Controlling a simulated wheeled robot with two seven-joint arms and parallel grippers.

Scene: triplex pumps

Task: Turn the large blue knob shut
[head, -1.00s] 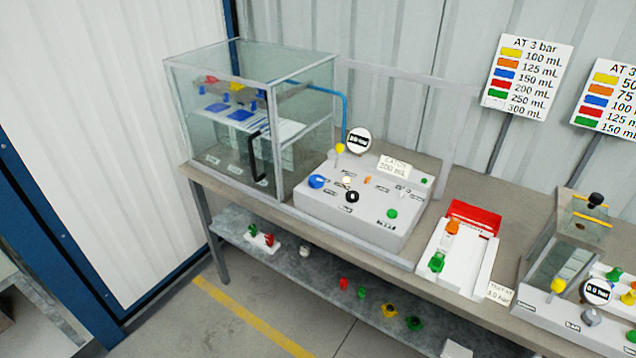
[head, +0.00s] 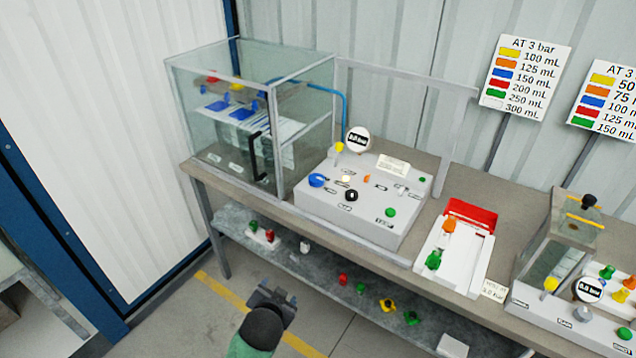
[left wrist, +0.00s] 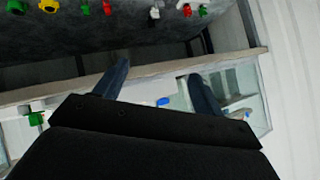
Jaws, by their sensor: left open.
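The large blue knob (head: 317,180) sits at the front left of the white sloped panel (head: 375,225) on the bench. A blue spot in the left wrist view (left wrist: 163,101), seen between the fingers, looks like this knob. My left gripper (head: 272,291) is low in front of the bench, below and to the left of the panel, well apart from the knob. In the left wrist view my left gripper (left wrist: 156,72) has its two fingers spread with nothing between them. My right gripper is in neither view.
A glass cabinet (head: 215,140) stands left of the panel. The bench edge and the lower shelf (head: 330,270), with several coloured parts, lie near my gripper. A white tray (head: 455,268) with a red back stands right of the panel. The floor in front is clear.

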